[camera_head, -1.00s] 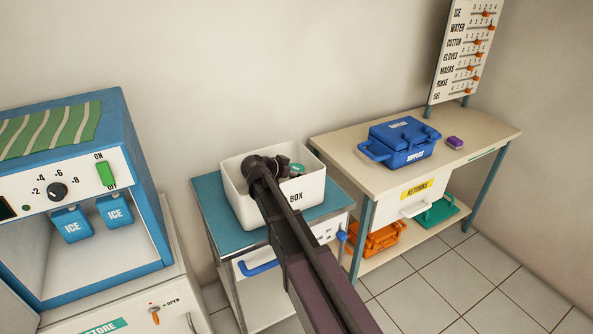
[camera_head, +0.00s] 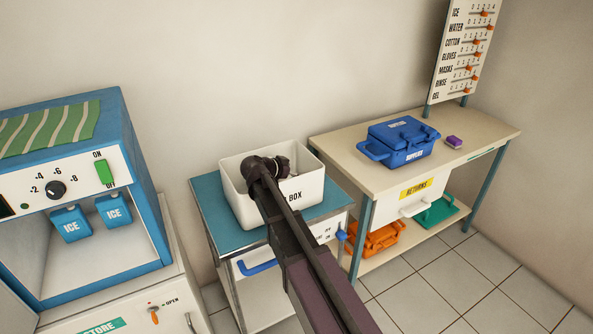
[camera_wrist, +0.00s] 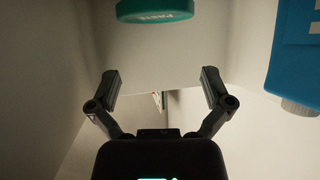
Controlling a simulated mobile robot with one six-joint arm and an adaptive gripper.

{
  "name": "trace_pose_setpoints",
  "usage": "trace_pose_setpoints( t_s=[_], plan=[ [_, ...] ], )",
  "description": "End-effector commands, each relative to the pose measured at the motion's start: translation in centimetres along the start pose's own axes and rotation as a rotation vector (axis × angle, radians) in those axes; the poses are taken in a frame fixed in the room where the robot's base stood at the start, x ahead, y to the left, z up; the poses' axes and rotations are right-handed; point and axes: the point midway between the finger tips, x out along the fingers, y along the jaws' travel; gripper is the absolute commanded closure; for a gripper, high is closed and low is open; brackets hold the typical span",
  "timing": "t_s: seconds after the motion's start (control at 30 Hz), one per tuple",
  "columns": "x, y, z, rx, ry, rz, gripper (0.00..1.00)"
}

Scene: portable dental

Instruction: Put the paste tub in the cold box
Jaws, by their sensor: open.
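The white cold box (camera_head: 246,205), with "BOX" on its front, stands open on a blue-topped cart. My gripper (camera_head: 275,168) is down inside it, and its fingertips are hard to see in the head view. In the wrist view my gripper (camera_wrist: 160,76) is open, with nothing between its fingers. The paste tub (camera_wrist: 154,10) shows at the top of the wrist view as a green lid marked "PASTE", beyond and apart from the fingertips. Its lower body is not clear. The tub is hidden in the head view.
A blue item with a grey cap (camera_wrist: 295,55) is at the right of the wrist view, near my right finger. A blue supplies case (camera_head: 402,143) and a purple item (camera_head: 454,142) are on the bench. The ice machine (camera_head: 140,170) stands at left.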

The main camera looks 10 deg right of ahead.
Motion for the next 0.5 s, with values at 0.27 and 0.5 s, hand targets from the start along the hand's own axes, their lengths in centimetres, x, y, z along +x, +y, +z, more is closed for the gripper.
trace_pose_setpoints(
  t_s=[0.27, 0.5],
  plan=[
    [-0.5, 0.0, -0.6, -0.001, -0.005, -0.001, 0.00],
    [-3.2, 0.1, -1.2, -0.001, -0.003, -0.001, 0.00]
  ],
)
